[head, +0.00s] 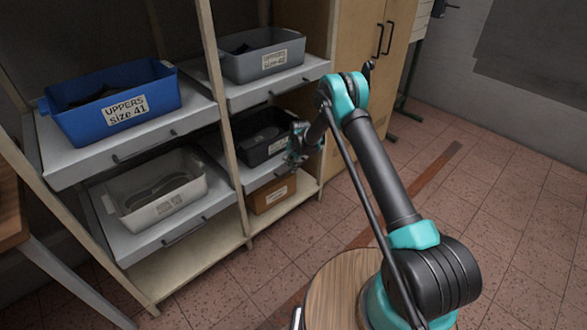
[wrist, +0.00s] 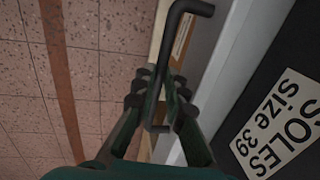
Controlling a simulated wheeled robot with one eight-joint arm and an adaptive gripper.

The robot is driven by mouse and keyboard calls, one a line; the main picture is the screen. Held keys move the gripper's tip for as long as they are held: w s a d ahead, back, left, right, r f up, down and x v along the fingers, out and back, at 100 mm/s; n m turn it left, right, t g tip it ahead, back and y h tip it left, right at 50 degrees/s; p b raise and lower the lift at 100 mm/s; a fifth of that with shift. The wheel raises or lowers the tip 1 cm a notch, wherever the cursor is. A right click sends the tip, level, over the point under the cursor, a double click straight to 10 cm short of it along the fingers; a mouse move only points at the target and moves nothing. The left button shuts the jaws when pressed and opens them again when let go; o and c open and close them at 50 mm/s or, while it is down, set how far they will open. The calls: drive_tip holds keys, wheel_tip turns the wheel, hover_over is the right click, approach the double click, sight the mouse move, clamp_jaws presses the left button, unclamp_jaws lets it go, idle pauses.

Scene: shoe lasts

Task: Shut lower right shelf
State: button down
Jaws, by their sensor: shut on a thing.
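The lower right shelf (head: 262,179) is a grey sliding tray in the rack's right column. It carries a black bin (head: 262,137), whose label reads "SOLES size 39" in the wrist view (wrist: 278,125). My gripper (head: 297,150) is at the front of this shelf in the head view and partly covers it. In the wrist view my gripper (wrist: 160,92) is shut on the shelf's black bar handle (wrist: 172,38), with a finger on either side. The head view does not clearly show how far the shelf stands out.
A brown box (head: 273,195) sits below this shelf. Above it, a grey bin (head: 263,55) rests on a pulled-out shelf (head: 285,87). The left column holds a blue bin (head: 115,105) and a white bin (head: 155,190) on pulled-out shelves. A wooden cabinet (head: 365,60) stands to the right.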

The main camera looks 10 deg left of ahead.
drive_tip(key=c, duration=1.6)
unclamp_jaws()
drive_tip(key=shift+w+a, duration=0.2)
drive_tip(key=shift+a, duration=0.05)
drive_tip(key=r, duration=0.4)
drive_tip(key=s+d+r, duration=0.1)
drive_tip(key=r, duration=0.3)
drive_tip(key=d+r, duration=0.1)
drive_tip(key=r, duration=0.2)
drive_tip(key=shift+s+r, duration=0.25)
drive_tip(key=shift+r, duration=0.15)
drive_tip(key=s+d+r+n+t, duration=0.1)
drive_tip(key=s+d+r+n, duration=0.1)
drive_tip(key=s+d+r, duration=0.65)
drive_tip(key=s+d+r+n, duration=0.1)
drive_tip(key=s+d+r, duration=0.4)
drive_tip(key=d+r, duration=0.6)
drive_tip(key=s+d+n, duration=0.1)
drive_tip(key=s+d, duration=0.4)
drive_tip(key=s, duration=0.4)
drive_tip(key=s+d+n+t+h, duration=0.1)
drive_tip(key=s+d+n, duration=0.1)
drive_tip(key=s+d, duration=0.3)
drive_tip(key=s+d+f+n, duration=0.1)
drive_tip(key=s+d, duration=0.5)
drive_tip(key=s, duration=0.8)
drive_tip(key=shift+n+t+h, duration=0.3)
drive_tip(key=shift+t+h, duration=0.1)
